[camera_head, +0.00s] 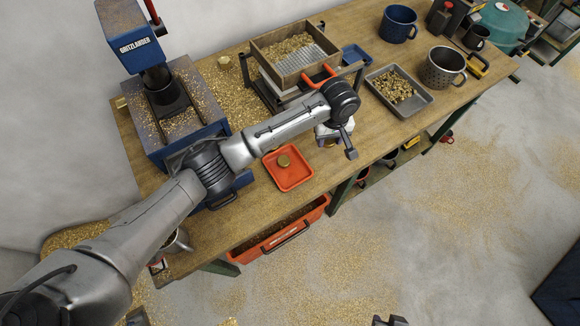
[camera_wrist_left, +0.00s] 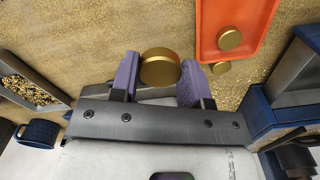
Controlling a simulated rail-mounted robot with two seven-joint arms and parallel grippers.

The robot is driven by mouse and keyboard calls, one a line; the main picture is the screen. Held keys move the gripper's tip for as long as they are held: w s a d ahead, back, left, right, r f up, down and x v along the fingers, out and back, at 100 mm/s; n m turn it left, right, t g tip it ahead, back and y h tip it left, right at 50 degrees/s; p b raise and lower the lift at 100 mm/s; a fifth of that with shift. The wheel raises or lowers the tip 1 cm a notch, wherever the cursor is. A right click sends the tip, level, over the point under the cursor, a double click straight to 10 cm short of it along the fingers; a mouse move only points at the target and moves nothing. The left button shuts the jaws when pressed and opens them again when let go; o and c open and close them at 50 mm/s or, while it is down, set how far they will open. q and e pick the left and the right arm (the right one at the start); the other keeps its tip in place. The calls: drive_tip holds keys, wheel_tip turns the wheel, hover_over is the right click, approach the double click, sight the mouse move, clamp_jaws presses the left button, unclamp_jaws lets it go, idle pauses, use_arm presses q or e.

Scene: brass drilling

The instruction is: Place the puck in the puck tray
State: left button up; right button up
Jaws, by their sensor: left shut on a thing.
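A brass puck (camera_wrist_left: 160,70) sits between the purple fingers of my left gripper (camera_wrist_left: 160,82), which is shut on it. The puck tray (camera_head: 288,181) is a shallow orange-red square tray near the front edge of the bench. Another brass puck (camera_head: 284,160) lies in it. In the left wrist view, the tray (camera_wrist_left: 262,20) is at the top right, with the lying puck (camera_wrist_left: 229,39) inside, apart from the held puck. In the head view my left gripper (camera_head: 335,137) is right of the tray, and its wrist hides the held puck.
A blue press (camera_head: 145,110) stands left of the tray. A wooden sieve box (camera_head: 280,75) stands behind. A metal tray of brass chips (camera_head: 425,99) and mugs (camera_head: 443,66) are to the right. A loose puck (camera_wrist_left: 221,67) lies just outside the orange tray.

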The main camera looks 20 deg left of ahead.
use_arm(q)
hover_over(292, 175)
wheel_tip(292, 175, down, 7)
drive_tip(key=shift+d+r, duration=0.1)
drive_tip(key=shift+s+f+b, duration=0.1)
drive_tip(key=shift+f+b, duration=0.35)
drive_tip(key=shift+f, duration=1.65)
use_arm(e)
drive_tip(key=shift+s+a+f, duration=0.1)
drive_tip(key=shift+s+f, duration=0.1)
drive_tip(key=shift+f, duration=0.2)
drive_tip(key=shift+r, duration=0.1)
use_arm(q)
drive_tip(key=o, duration=0.7)
drive_tip(key=shift+f, duration=0.15)
use_arm(e)
drive_tip(key=shift+a, duration=0.1)
use_arm(q)
drive_tip(key=shift+r, duration=0.35)
wheel_tip(292, 175, up, 12)
drive_tip(key=shift+f+p, duration=0.15)
drive_tip(key=shift+p, duration=0.95)
use_arm(e)
wheel_tip(292, 175, up, 2)
